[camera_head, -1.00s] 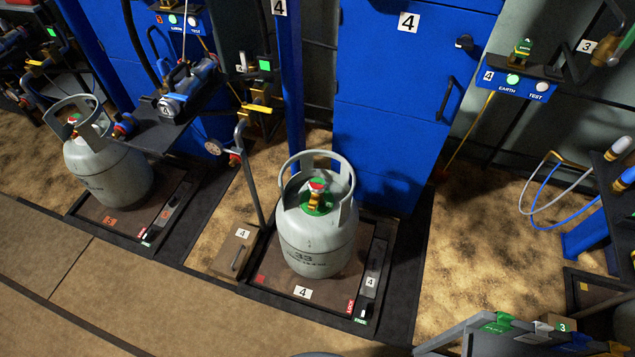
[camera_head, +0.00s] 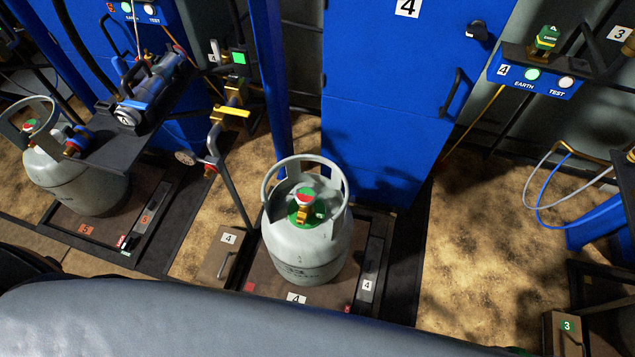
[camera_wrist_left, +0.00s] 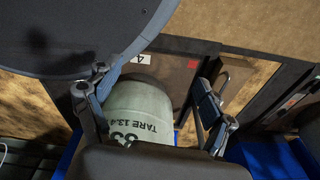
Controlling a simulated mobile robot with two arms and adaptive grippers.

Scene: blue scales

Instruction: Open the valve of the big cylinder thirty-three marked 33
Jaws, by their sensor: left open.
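The big grey cylinder (camera_head: 312,246) stands upright on the scale (camera_head: 372,262) marked 4. In the left wrist view the cylinder (camera_wrist_left: 140,112) shows upside-down "33" and "TARE" lettering. My left gripper (camera_wrist_left: 152,108) is open, its fingers apart with the cylinder seen between them. My right gripper is not in view.
A second grey cylinder (camera_head: 75,180) stands on scale 5 at the left. A blue cabinet (camera_head: 385,120) stands behind. Sandy floor (camera_head: 480,240) is free at the right.

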